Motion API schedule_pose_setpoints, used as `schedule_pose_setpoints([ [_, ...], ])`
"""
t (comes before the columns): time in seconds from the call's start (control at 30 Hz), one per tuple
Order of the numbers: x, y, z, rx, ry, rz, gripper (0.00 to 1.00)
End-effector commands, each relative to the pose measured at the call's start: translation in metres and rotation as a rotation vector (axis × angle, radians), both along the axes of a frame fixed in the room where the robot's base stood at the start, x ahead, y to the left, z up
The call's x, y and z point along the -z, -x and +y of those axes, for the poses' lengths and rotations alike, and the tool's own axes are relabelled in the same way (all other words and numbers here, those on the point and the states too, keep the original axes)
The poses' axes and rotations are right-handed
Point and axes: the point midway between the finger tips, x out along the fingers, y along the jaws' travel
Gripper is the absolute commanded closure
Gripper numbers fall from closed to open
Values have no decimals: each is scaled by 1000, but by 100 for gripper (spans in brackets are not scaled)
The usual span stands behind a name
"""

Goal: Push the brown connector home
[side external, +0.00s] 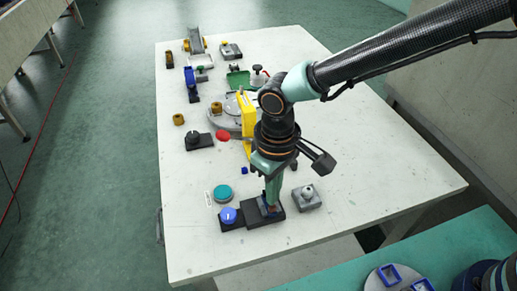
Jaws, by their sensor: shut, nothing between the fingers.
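My gripper (271,204) is shut and points straight down over a black block (281,214) near the table's front edge. A small brown patch at its fingertips looks like the brown connector (268,209), mostly hidden by the fingers. I cannot tell whether the fingertips touch it or how deep it sits in the block.
A blue knob (229,215) on a dark base and a teal disc (223,192) stand just left. A grey box (307,198) stands close right. A yellow upright part (247,116) and several fixtures stand farther back. The table's right side (390,170) is clear.

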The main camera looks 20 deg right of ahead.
Motion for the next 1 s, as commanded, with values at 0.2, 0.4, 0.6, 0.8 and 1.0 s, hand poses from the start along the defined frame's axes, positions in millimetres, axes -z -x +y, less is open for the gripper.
schedule_pose_setpoints([
  [0.2,-17,0,0,0,0,-1,100],
  [0.4,-31,0,0,0,0,-1,100],
  [0.6,-45,0,0,0,-2,-1,100],
  [0.8,-52,0,0,0,0,0,100],
  [1.0,-52,0,0,0,0,0,100],
])
